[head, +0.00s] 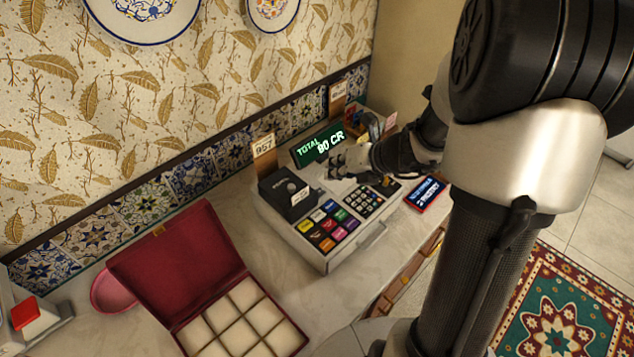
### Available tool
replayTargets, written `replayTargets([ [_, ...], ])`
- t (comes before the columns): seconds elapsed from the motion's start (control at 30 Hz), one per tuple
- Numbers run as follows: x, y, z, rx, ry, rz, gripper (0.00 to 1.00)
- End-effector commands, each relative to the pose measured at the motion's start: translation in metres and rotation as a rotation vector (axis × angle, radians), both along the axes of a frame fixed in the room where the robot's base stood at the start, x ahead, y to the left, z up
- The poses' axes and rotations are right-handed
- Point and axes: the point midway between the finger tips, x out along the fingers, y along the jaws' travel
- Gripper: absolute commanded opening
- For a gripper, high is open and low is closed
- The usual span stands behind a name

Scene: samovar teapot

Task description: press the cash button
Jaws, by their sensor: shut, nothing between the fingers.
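The cash register (308,245) stands on the counter, with a block of several coloured keys (328,226) at its front and a dark number pad (363,202) to their right. The key labels are too small to read, so I cannot tell which one is the cash button. The register's green display (319,145) reads "TOTAL 80 CR". My gripper (336,165) is shut and empty. It appears in front of the display, behind the number pad, and hides part of the register's top. I cannot tell whether it touches the register.
An open red box (180,262) with several pale compartments lies left of the register. A small card screen (425,193) is at the right. A red button (25,312) sits at the far left. A "957" tag (264,146) stands behind the black printer (285,189). Bare counter (320,300) lies in front.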

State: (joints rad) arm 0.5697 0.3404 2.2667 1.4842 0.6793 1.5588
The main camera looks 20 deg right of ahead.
Motion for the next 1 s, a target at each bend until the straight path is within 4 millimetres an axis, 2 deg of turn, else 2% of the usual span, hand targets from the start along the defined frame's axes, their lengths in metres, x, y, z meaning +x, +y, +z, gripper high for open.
replayTargets([
  [0.37, 0.001, -0.002, -0.002, 0.010, 0.005, -0.016, 0.00],
  [0.57, 0.001, -0.001, -0.009, 0.009, 0.005, -0.014, 0.00],
  [0.77, 0.000, -0.001, -0.031, 0.008, 0.004, -0.013, 0.00],
  [1.0, 0.000, -0.001, -0.066, 0.008, 0.004, -0.013, 0.00],
])
